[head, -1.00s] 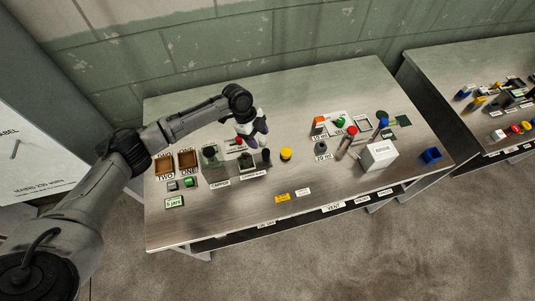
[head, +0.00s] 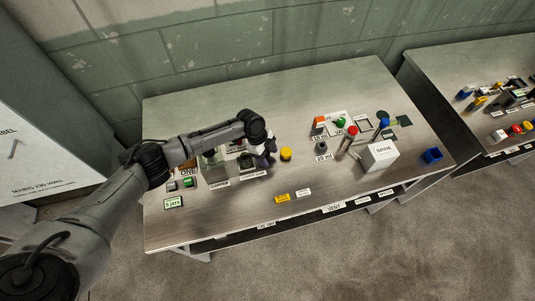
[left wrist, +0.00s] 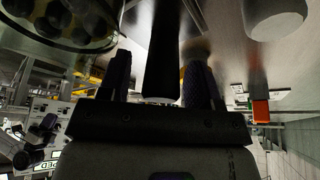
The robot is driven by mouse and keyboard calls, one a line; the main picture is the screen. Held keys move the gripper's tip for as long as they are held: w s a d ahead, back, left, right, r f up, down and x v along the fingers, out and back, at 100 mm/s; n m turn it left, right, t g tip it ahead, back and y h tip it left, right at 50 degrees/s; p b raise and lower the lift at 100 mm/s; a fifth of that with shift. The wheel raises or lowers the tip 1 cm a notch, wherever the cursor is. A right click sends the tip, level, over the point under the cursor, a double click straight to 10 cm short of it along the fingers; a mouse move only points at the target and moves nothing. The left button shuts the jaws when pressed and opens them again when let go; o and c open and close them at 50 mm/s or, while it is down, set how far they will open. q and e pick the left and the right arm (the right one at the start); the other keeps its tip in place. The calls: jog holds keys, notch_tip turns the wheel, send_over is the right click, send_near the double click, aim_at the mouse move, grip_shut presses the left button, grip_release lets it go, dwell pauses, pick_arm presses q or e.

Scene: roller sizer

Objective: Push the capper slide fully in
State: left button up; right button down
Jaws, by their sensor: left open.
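My left gripper (head: 265,161) is open, low over the table to the right of the capper, just left of a yellow cylinder. In the left wrist view, a dark upright handle (left wrist: 162,48) stands between the two open fingers (left wrist: 160,82), with gaps visible at its sides. I cannot tell whether this handle belongs to the capper slide. My right gripper is not in view.
The yellow cylinder (head: 286,153) stands close to the right of my left gripper. The table's middle front is mostly clear.

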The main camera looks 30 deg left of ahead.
pick_arm(q)
grip_shut()
dwell(0.4)
